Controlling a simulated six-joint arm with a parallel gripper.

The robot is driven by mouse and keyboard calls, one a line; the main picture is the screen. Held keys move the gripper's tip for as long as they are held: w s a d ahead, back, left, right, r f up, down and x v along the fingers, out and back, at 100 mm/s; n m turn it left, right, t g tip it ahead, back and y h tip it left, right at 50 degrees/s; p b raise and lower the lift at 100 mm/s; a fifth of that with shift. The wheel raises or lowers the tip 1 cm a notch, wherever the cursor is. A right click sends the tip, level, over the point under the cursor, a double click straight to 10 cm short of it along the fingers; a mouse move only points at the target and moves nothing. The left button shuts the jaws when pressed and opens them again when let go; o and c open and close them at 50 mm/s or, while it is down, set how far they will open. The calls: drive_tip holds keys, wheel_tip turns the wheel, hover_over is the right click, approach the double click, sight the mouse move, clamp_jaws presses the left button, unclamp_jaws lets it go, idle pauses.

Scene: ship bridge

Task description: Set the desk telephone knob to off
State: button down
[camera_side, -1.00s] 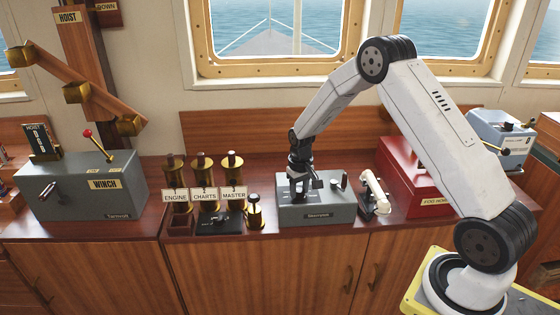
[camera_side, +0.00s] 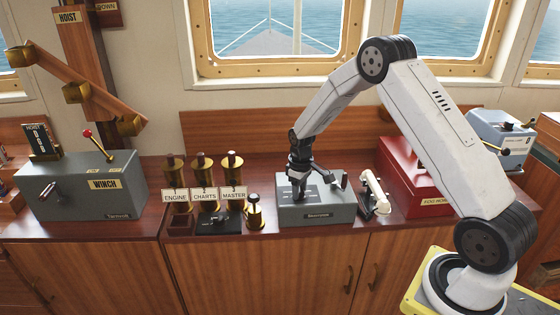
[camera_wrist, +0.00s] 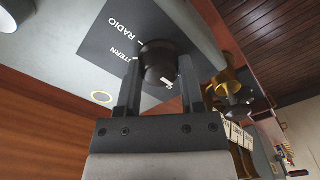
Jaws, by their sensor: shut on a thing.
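The desk telephone is a grey box (camera_side: 335,213) with a dark label panel on top, which also shows in the wrist view (camera_wrist: 97,44). A white handset (camera_side: 376,190) lies at its right. My gripper (camera_side: 299,194) points down at the box's top. In the wrist view my gripper (camera_wrist: 160,78) is shut on the round black knob (camera_wrist: 158,52), one finger on each side. A white mark on the knob faces the lower right of that view. The words RADIO and a partly covered "...TERN" show beside the knob. No "off" label can be read.
Brass voice pipes (camera_side: 203,178) with ENGINE, CHARTS and MASTER plates stand close at the left. A small crank handle (camera_side: 344,180) rises at the box's right end. A red box (camera_side: 405,175) stands farther right. A grey winch box (camera_side: 80,190) is at the far left.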

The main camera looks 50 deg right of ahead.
drive_tip(key=shift+c, duration=1.1)
unclamp_jaws()
drive_tip(key=shift+r, duration=0.15)
drive_tip(key=shift+r, duration=3.8)
